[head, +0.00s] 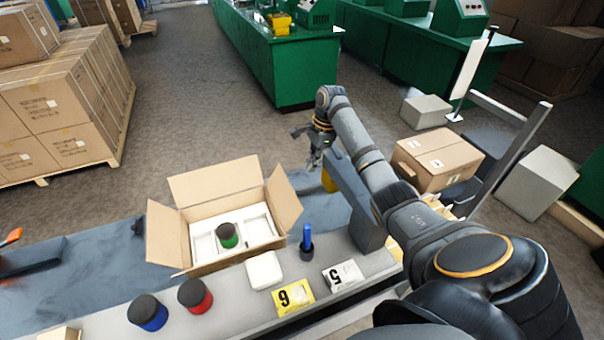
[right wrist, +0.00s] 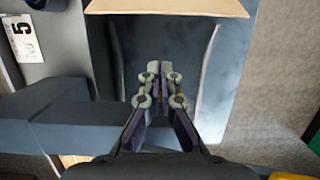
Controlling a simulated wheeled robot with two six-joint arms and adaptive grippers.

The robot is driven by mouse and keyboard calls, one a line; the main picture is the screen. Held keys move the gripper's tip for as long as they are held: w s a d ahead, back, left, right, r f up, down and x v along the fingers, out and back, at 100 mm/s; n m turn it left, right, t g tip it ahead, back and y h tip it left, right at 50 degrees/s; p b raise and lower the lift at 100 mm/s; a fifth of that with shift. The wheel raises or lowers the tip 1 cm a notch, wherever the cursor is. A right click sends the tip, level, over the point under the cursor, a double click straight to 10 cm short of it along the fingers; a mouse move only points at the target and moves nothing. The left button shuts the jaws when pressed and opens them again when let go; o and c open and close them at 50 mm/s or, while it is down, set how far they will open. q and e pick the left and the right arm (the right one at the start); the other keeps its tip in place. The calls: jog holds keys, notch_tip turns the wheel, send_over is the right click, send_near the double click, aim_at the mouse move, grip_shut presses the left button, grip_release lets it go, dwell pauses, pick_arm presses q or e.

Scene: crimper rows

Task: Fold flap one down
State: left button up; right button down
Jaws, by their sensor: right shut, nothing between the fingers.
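An open cardboard box (head: 183,243) stands on the bench, its flaps spread outward. The back flap (head: 215,180) rises at the far side, the left flap (head: 166,235) and right flap (head: 284,203) lean out, and the front edge faces me. Which one is flap one cannot be told. Inside, a green jar with a black lid (head: 228,235) stands in a white insert (head: 258,227). My right gripper (head: 316,158) is shut and empty, beyond and right of the box, apart from it. In the right wrist view its fingertips (right wrist: 160,72) are together below a cardboard flap's edge (right wrist: 165,8). My left gripper is not seen.
A blue jar (head: 147,312), red jar (head: 195,295), white square piece (head: 264,271), blue-handled item in a dark holder (head: 307,240), yellow 6 card (head: 292,297) and white 5 card (head: 342,276) sit in front. A closed carton (head: 437,159) lies right of my arm.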

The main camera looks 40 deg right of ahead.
aim_at(282, 196)
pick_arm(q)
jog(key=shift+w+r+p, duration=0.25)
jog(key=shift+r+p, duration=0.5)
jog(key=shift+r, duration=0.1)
pick_arm(e)
jog(key=w+a+f, duration=0.1)
jog(key=a+f, duration=0.4)
jog(key=f, duration=0.1)
jog(key=shift+f, duration=0.3)
jog(key=shift+w+a, duration=0.1)
